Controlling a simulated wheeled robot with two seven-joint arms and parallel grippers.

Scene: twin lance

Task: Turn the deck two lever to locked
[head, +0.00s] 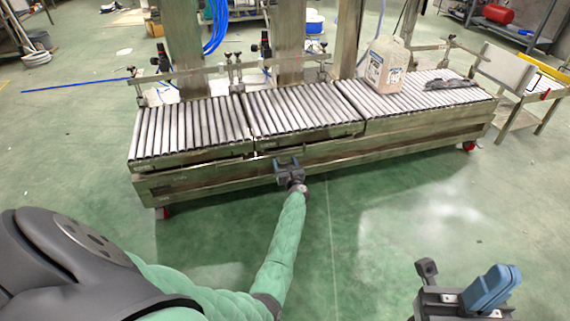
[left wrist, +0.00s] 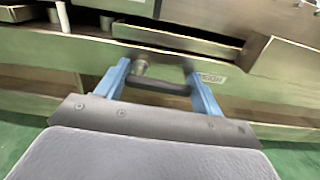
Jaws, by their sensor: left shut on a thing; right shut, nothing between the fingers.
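In the left wrist view, the lever's dark bar (left wrist: 160,87) lies roughly level across the gap between the blue fingers of my left gripper (left wrist: 163,82). A round metal pivot (left wrist: 140,67) shows just behind it on the frame. The gripper is shut on the lever. In the head view, my left gripper (head: 288,164) is at the front side of the roller conveyor (head: 230,178), just under the middle section, and hides the lever. My right gripper (head: 485,290) is shut and empty at the lower right, away from the conveyor.
A partly visible label (left wrist: 212,78) is right of the lever on the frame. A translucent jug (head: 385,66) and a dark flat item (head: 450,83) stand on the right rollers. A white-panelled stand (head: 508,70) is beyond the right end. The green floor in front is clear.

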